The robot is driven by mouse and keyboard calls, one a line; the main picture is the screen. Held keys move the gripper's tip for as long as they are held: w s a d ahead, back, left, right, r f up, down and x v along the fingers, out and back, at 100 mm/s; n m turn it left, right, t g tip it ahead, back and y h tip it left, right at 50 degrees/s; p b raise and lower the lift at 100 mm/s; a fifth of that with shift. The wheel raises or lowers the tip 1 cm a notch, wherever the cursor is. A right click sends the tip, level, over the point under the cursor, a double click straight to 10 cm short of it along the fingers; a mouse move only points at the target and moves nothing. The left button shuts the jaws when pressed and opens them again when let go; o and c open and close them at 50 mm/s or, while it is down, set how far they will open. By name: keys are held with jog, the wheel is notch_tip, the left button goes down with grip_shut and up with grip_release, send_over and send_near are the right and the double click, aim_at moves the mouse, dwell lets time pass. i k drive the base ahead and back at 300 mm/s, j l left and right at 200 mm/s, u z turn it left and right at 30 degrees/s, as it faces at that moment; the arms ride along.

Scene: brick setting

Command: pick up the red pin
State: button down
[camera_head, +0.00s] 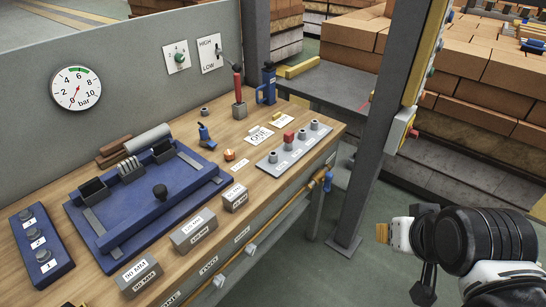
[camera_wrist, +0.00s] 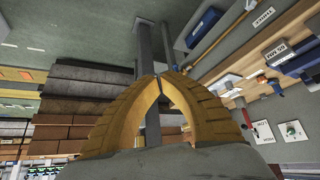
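A short red pin (camera_head: 289,137) stands in a row with grey metal pins on a light grey plate (camera_head: 270,164) near the right end of the workbench. A taller red-handled piece (camera_head: 238,84) stands upright in a small metal block behind it; I cannot tell for certain which is meant by the red pin. My gripper (camera_head: 382,233) is right of the bench, beyond the grey post and apart from both red things. In the wrist view its yellow-brown fingers (camera_wrist: 160,76) meet at the tips, with nothing between them. I cannot make out the red pin clearly there.
A grey post (camera_head: 385,130) stands between my gripper and the bench. A blue fixture (camera_head: 150,225), labelled blocks (camera_head: 193,232) and a blue bottle-like object (camera_head: 269,84) occupy the bench. Brick stacks (camera_head: 470,75) stand behind right. The floor around my gripper looks open.

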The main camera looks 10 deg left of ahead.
aim_at(289, 135)
jog(key=i+j+z, duration=0.15)
jog(key=i+j, duration=0.2)
jog(key=i+j+z, duration=0.1)
jog(key=i+j, duration=0.2)
jog(key=j, duration=0.2)
jog(key=i+j+z, duration=0.15)
jog(key=i+j, duration=0.15)
jog(key=j, duration=0.15)
